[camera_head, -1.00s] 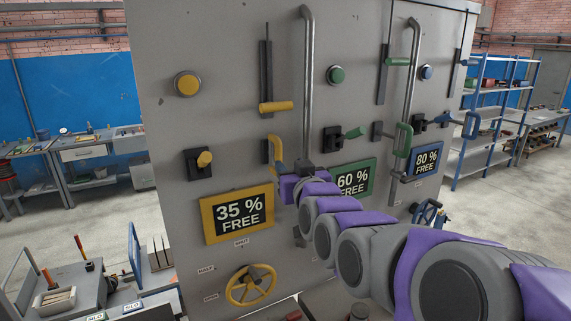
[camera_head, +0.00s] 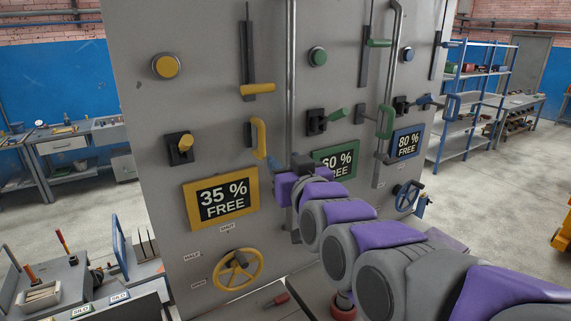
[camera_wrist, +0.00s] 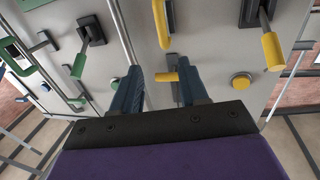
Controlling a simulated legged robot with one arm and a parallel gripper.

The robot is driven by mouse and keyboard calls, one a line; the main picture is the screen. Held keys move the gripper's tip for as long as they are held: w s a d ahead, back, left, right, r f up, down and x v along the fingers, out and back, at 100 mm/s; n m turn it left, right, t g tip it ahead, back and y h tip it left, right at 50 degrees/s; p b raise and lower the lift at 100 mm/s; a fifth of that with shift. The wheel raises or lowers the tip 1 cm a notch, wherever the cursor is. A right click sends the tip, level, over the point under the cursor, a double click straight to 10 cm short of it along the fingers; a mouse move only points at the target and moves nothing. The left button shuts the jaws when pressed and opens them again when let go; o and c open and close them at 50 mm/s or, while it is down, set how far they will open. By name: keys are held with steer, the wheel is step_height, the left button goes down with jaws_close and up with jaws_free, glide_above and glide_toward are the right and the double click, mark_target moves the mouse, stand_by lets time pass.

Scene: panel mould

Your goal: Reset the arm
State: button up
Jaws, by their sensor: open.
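My arm, grey with purple covers, reaches in from the lower right in the head view. My gripper (camera_head: 298,165) is in front of the grey panel (camera_head: 225,90), right of the yellow vertical handle (camera_head: 258,138). In the wrist view my gripper (camera_wrist: 157,85) shows two dark blue fingers spread apart with nothing held. The yellow slider grip (camera_wrist: 165,77) appears between them, beyond the fingertips. The yellow handle also shows at the top of the wrist view (camera_wrist: 162,22). Contact with the panel cannot be told.
The panel carries a yellow "35 % FREE" sign (camera_head: 222,201), a green sign (camera_head: 336,162), a blue sign (camera_head: 407,144), a yellow handwheel (camera_head: 238,270), levers and pipes. A bench with trays (camera_head: 45,292) stands lower left; blue shelves (camera_head: 480,80) stand at right. Floor at right is largely clear.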

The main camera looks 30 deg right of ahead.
steer(key=shift+f, duration=0.1)
stand_by(0.3)
steer(key=s+a+f+n+g+y+b, duration=0.1)
steer(key=s+a+f+g+b, duration=0.15)
steer(key=f, duration=0.55)
steer(key=s+a+f+g+y+b, duration=0.1)
steer(key=s+a+f+g, duration=0.2)
steer(key=f, duration=0.5)
steer(key=s+a+f+n+g+y+b, duration=0.1)
steer(key=a+f+g+b, duration=0.2)
steer(key=f, duration=0.5)
steer(key=s+a+f+g+b, duration=0.2)
steer(key=s+f+g, duration=0.3)
steer(key=s, duration=0.6)
steer(key=s+a+f+g+b, duration=0.3)
steer(key=s+f+g, duration=0.3)
steer(key=s+f, duration=0.4)
steer(key=shift+s+a+f, duration=0.2)
steer(key=shift+s+f, duration=0.1)
steer(key=shift+s, duration=0.9)
